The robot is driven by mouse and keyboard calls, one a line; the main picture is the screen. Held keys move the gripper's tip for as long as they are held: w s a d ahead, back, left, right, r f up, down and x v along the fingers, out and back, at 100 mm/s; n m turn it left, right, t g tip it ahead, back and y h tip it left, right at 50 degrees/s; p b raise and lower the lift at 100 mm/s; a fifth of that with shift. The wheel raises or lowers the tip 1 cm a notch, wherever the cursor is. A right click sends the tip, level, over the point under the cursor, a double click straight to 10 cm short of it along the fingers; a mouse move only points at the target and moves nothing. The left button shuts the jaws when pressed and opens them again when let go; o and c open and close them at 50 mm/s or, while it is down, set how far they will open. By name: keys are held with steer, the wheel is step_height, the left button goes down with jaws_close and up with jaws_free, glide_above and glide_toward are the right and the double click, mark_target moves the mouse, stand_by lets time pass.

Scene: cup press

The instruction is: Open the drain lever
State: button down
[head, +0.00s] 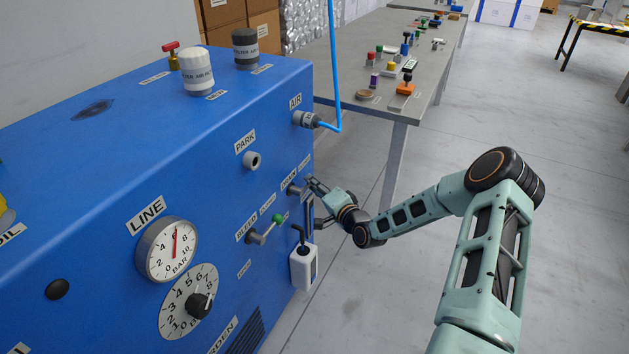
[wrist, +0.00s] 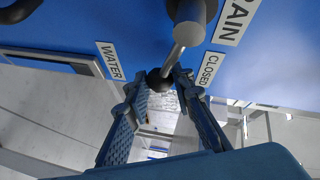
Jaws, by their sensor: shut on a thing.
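The drain lever (wrist: 172,56) shows in the wrist view as a grey arm on a round grey hub, ending in a black knob. Part of a DRAIN label (wrist: 236,18) and a CLOSED label (wrist: 208,68) are to its right. My gripper (wrist: 157,82) has its fingers on either side of the black knob and is shut on it. In the head view my gripper (head: 313,186) is against the front of the blue machine (head: 180,130), beside the grey drain hub (head: 294,189). The knob is hidden there by the fingers.
A lever with a green knob (head: 277,218) at the BLEED label sits left of my gripper. A white container (head: 303,268) hangs below it. A blue hose (head: 335,70) rises from the AIR fitting (head: 306,119). A grey workbench (head: 345,55) stands behind. Open floor is to the right.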

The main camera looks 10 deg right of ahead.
steer(key=s+f+m+g, duration=0.1)
steer(key=m, duration=0.1)
steer(key=s+a+f+m+g+y, duration=0.1)
steer(key=m+g, duration=0.1)
steer(key=a+f+m+g, duration=0.1)
steer(key=f+g, duration=0.1)
steer(key=shift+s+f+m, duration=0.1)
steer(key=shift+s+m, duration=0.3)
steer(key=shift+s+a+f+m+g+y+p, duration=0.25)
steer(key=shift+s+a+m+g+y, duration=0.15)
steer(key=shift+g, duration=0.2)
steer(key=shift+s+a+f+m+g+y+p, duration=0.1)
steer(key=shift+s+a+m+g+y+p, duration=0.15)
steer(key=shift+s+m+g+y, duration=0.25)
steer(key=c, duration=1.7)
jaws_free()
steer(key=shift+o, duration=0.2)
